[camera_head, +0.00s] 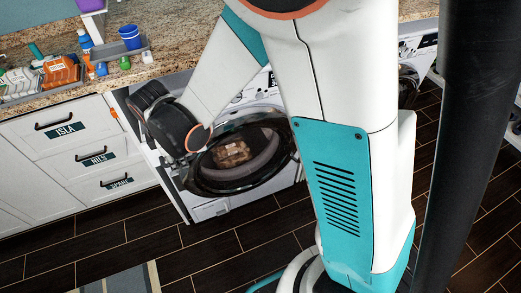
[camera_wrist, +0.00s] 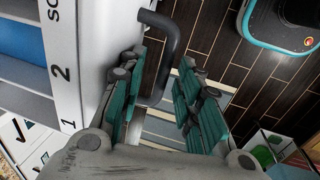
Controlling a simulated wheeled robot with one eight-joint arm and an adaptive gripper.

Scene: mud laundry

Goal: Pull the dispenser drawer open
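In the wrist view the dispenser drawer (camera_wrist: 62,62) is at the left, its white front edge marked 1, 2 and a partly cut-off word. Its blue and grey compartments are exposed, so it stands at least partly out. A dark curved handle (camera_wrist: 172,48) sticks out from its front. My gripper (camera_wrist: 158,88) has its teal fingers apart, one on each side of the handle's lower part. A gap shows between the handle and the right finger; I cannot tell whether the left finger touches it. In the head view my arm hides the drawer.
The washing machine's round door (camera_head: 240,155) is just below my wrist, with a brown package showing through. Cabinet drawers (camera_head: 62,130) stand to the left under a cluttered counter (camera_head: 180,40). Dark tiled floor (camera_head: 205,245) lies open in front, with a striped mat (camera_head: 115,280).

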